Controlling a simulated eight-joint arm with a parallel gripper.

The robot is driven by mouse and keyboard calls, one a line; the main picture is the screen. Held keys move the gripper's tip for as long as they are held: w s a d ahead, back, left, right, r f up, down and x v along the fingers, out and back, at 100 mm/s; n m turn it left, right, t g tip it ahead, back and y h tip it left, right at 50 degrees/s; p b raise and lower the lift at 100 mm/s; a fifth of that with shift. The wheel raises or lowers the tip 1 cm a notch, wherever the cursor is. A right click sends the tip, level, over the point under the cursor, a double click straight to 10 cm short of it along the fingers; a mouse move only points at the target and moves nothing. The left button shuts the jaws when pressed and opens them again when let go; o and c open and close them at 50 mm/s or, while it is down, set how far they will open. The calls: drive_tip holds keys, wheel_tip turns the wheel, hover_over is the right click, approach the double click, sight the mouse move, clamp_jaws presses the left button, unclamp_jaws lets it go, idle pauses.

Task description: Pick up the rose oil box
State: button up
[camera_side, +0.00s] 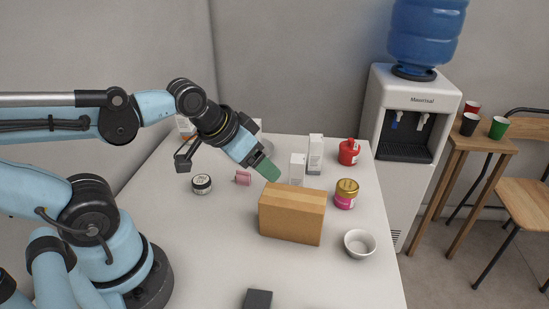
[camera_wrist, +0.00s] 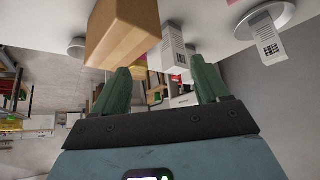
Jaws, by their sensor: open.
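Two upright white boxes stand on the counter past my gripper in the side view: a shorter one (camera_side: 297,170) and a taller one (camera_side: 315,155). Their labels are too small to read, so I cannot tell which is the rose oil box. My gripper (camera_side: 268,169) is open and tilted downward, left of the shorter white box and apart from it. In the wrist view, the two green fingers of my gripper (camera_wrist: 163,68) are spread with nothing held. A white box with a barcode (camera_wrist: 177,52) shows between and beyond them; another (camera_wrist: 265,36) is farther right.
A brown cardboard box (camera_side: 291,216) stands close in front of my gripper. A gold-lidded pink jar (camera_side: 346,194), red bottle (camera_side: 349,152) and white bowl (camera_side: 360,244) are to the right. A pink cup (camera_side: 243,178) and dark-lidded jar (camera_side: 202,184) are left.

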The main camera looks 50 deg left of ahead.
drive_tip(key=shift+w, duration=0.1)
drive_tip(key=n+t+h, duration=0.3)
drive_tip(key=n+h, duration=0.6)
drive_tip(key=n, duration=1.9)
approach(315, 142)
drive_tip(key=a, duration=0.2)
drive_tip(key=x, duration=1.2)
drive_tip(key=shift+w+a+f, duration=0.15)
drive_tip(key=shift+a+f, duration=0.1)
drive_tip(key=shift+f, duration=0.05)
drive_tip(key=shift+c, duration=0.4)
drive_tip(key=c, duration=1)
